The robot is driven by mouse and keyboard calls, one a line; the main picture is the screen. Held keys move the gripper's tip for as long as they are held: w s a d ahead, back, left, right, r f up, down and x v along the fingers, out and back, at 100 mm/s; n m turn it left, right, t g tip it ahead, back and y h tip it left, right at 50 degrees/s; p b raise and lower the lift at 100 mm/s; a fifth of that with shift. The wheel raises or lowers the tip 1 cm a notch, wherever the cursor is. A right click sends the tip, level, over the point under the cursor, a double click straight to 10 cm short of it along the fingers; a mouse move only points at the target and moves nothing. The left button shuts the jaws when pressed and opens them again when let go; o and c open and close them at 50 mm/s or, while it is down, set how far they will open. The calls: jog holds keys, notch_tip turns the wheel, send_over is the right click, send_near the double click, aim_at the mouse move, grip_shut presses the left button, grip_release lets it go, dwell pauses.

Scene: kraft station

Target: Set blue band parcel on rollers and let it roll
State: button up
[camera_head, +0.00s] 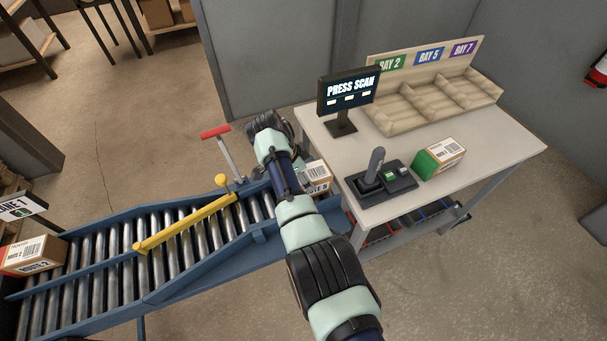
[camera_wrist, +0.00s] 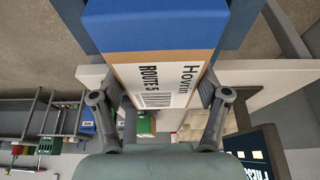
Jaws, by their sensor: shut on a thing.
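The blue band parcel (camera_wrist: 155,38) is a brown carton with a blue end and a white "ROUTE 5" label, large in the wrist view. My gripper (camera_wrist: 158,92) is shut on it, one finger at each side. In the head view the parcel (camera_head: 319,178) shows only partly behind my arm, between the conveyor's right end and the table's left edge. My fingers are hidden there, and I cannot tell whether the parcel touches anything below. The rollers (camera_head: 110,262) lie in a blue-framed conveyor (camera_head: 190,284), with a yellow diverter bar (camera_head: 190,223) slanted across them.
A red-handled lever (camera_head: 216,132) stands behind the conveyor. A red-banded parcel (camera_head: 33,256) sits at its left end by a lane sign (camera_head: 22,207). The table (camera_head: 425,200) holds a green-banded parcel (camera_head: 438,158), a scanner stand (camera_head: 371,172), a "PRESS SCAN" screen (camera_head: 348,90) and a divided tray (camera_head: 403,121).

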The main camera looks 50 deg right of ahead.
jog(key=shift+r, duration=0.1)
jog(key=o, duration=1.5)
jog(key=shift+c, duration=0.2)
jog(key=v, duration=1.2)
